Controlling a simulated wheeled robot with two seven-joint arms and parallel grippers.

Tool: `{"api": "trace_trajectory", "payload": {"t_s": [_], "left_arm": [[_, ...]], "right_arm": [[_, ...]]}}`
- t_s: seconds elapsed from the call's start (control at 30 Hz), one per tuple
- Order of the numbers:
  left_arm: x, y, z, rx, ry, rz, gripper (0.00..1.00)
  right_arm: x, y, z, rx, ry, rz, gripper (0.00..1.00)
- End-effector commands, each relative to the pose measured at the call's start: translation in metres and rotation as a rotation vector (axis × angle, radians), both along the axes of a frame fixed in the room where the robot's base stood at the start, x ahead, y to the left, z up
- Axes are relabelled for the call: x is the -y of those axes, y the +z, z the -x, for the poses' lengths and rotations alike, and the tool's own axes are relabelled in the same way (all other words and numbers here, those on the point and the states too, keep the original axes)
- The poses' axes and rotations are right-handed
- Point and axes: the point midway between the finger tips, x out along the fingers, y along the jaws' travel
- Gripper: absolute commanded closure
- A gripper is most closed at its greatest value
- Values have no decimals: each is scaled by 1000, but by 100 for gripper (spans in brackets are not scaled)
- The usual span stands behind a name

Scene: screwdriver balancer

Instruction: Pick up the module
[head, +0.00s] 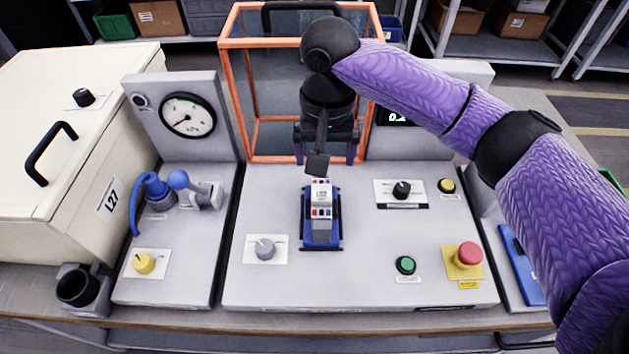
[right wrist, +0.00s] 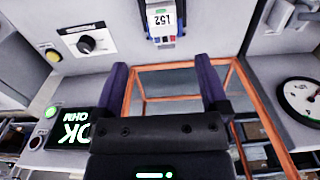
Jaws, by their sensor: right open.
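The module (head: 321,199) is a small whitish block with red and blue terminals at its front. It sits in a blue cradle (head: 321,235) in the middle of the grey bench panel. In the right wrist view the module (right wrist: 164,22) shows at the top centre with a numbered label. My right gripper (head: 325,157) is just behind and above the module in the head view. Its two purple fingers (right wrist: 165,80) are spread apart with nothing between them, and the module lies beyond their tips. My left gripper is in neither view.
An orange-framed clear enclosure (head: 228,95) stands behind the module. A grey knob (head: 265,248) is left of the cradle. A black knob (head: 401,189), a green button (head: 405,264) and a red emergency stop (head: 467,255) are to its right. A pressure gauge (head: 188,115) stands left.

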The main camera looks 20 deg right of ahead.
Motion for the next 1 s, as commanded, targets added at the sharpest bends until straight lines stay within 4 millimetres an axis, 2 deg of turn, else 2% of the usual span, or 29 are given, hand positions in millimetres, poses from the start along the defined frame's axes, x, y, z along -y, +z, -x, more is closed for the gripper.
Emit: {"api": "trace_trajectory", "payload": {"t_s": [0.2, 0.5, 0.7, 0.77, 1.0], "left_arm": [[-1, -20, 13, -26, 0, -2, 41], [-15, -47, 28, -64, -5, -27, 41], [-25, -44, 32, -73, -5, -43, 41], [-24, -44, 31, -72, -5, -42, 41], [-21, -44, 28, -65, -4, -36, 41]], "right_arm": [[0, -45, 0, -4, 0, 1, 6], [-5, -97, -2, -3, 0, 1, 6], [-5, -96, -2, 0, 0, 0, 6], [-5, -96, -2, 0, 0, 0, 16], [-5, -96, -2, 0, 0, 1, 67]]}}
